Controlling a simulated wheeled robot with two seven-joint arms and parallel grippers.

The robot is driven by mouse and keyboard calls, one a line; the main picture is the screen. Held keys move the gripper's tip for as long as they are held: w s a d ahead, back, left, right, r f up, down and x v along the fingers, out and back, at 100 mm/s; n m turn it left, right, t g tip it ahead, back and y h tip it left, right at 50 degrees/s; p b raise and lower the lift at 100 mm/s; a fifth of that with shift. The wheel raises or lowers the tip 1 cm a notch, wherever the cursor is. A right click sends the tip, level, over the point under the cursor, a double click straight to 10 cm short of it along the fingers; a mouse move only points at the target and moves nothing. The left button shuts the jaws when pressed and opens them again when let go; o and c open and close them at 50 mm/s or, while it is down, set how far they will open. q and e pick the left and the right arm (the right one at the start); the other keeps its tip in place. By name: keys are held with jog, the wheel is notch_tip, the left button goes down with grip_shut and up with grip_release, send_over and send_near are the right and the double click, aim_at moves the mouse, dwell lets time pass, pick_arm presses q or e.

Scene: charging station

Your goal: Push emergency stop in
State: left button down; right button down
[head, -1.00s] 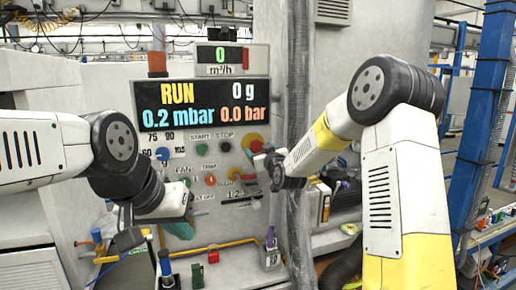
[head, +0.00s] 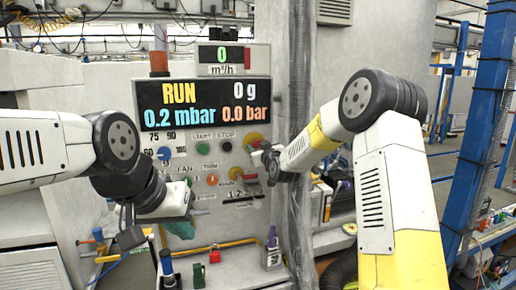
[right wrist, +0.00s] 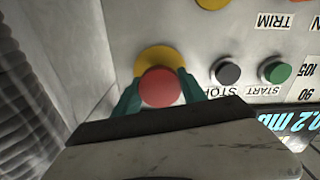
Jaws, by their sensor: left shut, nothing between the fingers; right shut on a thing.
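The emergency stop, a red mushroom button on a yellow round plate, is on the control panel; in the right wrist view (right wrist: 162,88) it sits between the teal fingers of my right gripper (right wrist: 160,92). The fingers are shut on its two sides. How deep the button sits cannot be told. My left gripper (head: 184,230) is shut and empty, low in front of the panel.
A black button (right wrist: 227,71) and a green button (right wrist: 275,70) sit beside the emergency stop. A display (head: 204,105) reads RUN above. A wrapped vertical pipe (head: 300,90) stands right of the panel. Small tools, including a green block (head: 197,273), lie on the ledge below.

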jog(key=shift+w+a, duration=0.1)
jog(key=shift+w, duration=0.2)
jog(key=shift+w+a, duration=0.15)
jog(key=shift+w, duration=0.35)
jog(key=c, duration=0.7)
grip_release()
jog(key=shift+o, duration=0.2)
jog(key=shift+s, duration=0.1)
jog(key=v, duration=0.7)
jog(key=shift+s, duration=0.3)
